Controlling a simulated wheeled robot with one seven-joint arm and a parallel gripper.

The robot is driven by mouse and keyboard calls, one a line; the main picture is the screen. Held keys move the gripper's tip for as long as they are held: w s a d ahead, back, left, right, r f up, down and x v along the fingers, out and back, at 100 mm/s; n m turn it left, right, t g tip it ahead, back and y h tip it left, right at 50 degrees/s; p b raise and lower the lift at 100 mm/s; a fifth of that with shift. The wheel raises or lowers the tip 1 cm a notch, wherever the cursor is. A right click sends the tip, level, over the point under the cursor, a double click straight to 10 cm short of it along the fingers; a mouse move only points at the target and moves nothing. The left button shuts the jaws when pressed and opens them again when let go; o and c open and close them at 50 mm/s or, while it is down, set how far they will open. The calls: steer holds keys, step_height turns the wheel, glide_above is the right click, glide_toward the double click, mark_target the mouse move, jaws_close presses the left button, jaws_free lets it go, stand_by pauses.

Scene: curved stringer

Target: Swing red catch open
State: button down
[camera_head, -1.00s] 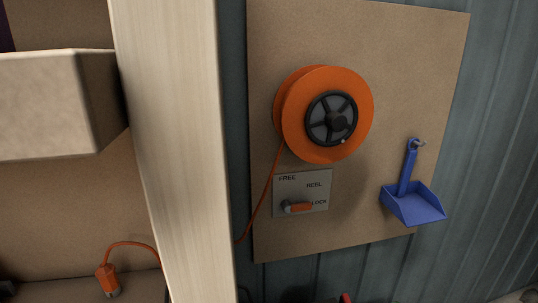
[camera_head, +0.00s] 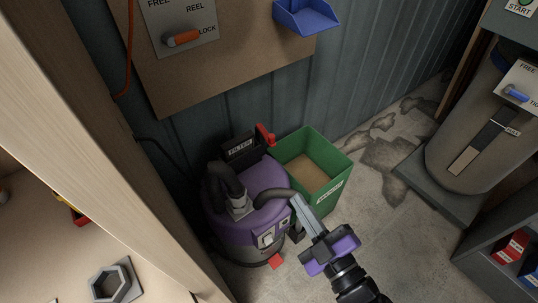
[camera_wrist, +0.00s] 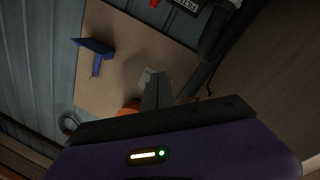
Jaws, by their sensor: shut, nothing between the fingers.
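Two red parts show near the purple vacuum (camera_head: 240,205) in the head view, and I cannot tell which is the catch. A red lever (camera_head: 265,135) stands at the right end of the black box marked FILTER (camera_head: 238,148). A small red tab (camera_head: 276,261) sits low on the vacuum's front. My gripper (camera_head: 297,203) is shut and empty, its fingers pointing up and left. In the picture it overlaps the vacuum's right side and hose; contact cannot be told. The wrist view shows the shut fingers (camera_wrist: 156,88) and a bit of red (camera_wrist: 154,3) at the top edge.
A green bin (camera_head: 325,175) stands right of the vacuum, close behind my gripper. A pale wooden post (camera_head: 95,130) stands at left. A grey machine (camera_head: 470,150) stands at right; bare floor lies between.

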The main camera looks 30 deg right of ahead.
steer(key=w+d+f+n+b, duration=0.1)
steer(key=w+f+n, duration=0.35)
steer(key=w, duration=0.25)
steer(key=w+f+n+b, duration=0.1)
steer(key=w+f+n, duration=0.3)
steer(key=w+n, duration=0.25)
steer(key=w+d+b, duration=0.1)
steer(key=w+d, duration=0.2)
steer(key=w, duration=0.8)
steer(key=shift+d+f+m+g+b, duration=0.2)
steer(key=shift+m+g+b, duration=0.15)
steer(key=shift+m+g, duration=0.05)
